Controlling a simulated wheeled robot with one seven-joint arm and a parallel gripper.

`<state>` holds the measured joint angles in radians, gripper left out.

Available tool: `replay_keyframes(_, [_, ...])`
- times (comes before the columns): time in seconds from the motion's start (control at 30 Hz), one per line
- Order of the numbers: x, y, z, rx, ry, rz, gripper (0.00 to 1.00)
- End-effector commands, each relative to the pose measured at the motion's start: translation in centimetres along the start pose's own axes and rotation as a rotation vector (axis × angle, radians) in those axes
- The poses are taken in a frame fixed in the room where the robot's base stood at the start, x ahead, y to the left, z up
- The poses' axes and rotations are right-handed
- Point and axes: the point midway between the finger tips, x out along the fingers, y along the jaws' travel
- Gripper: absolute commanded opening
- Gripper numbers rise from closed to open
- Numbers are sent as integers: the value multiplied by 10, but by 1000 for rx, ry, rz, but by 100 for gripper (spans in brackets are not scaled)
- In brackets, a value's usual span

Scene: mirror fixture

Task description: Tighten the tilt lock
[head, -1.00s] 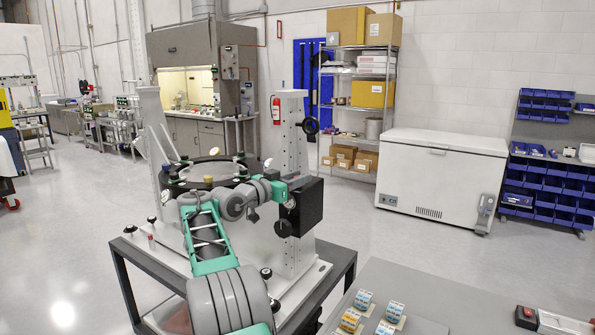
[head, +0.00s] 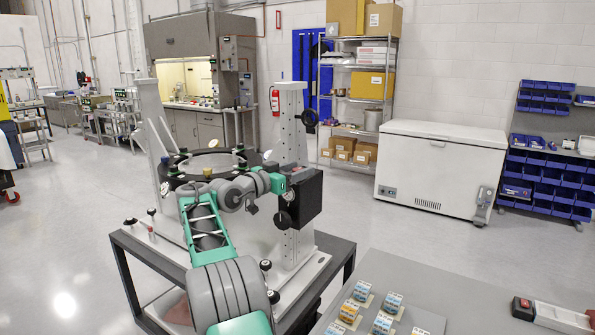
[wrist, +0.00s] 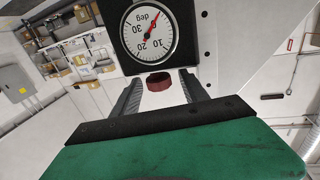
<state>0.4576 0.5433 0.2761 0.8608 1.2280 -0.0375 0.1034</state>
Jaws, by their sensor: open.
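The mirror fixture has a dark ring (head: 172,184) held between two pale uprights, the nearer one (head: 292,120) drilled with holes. In the wrist view, a white dial (wrist: 149,33) marked in degrees with a red needle faces me. Below it is a short dark red round knob (wrist: 159,82), which may be the tilt lock. My gripper (wrist: 161,77) is open, a finger on each side of this knob. I cannot tell whether they touch it. In the head view my arm hides the fingers.
The fixture stands on a dark-framed cart (head: 340,262). A grey bench (head: 420,290) with small labelled blocks (head: 363,291) and a red-and-black item (head: 523,308) is at front right. Floor behind is clear up to a white freezer (head: 440,172).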

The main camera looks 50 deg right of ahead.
Motion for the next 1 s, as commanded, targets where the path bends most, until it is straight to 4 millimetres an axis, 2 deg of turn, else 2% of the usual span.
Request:
replay_keyframes(0.17, [-13, -1, 2, 0, 0, -1, 52])
replay_keyframes(0.4, [-62, 0, 2, 1, 0, -2, 52])
replay_keyframes(0.5, [-74, 0, 2, 0, -1, 0, 52])
replay_keyframes(0.9, [-78, 0, 0, 0, 0, 0, 52])
replay_keyframes(1.0, [-83, -5, 1, -6, -23, -35, 52])
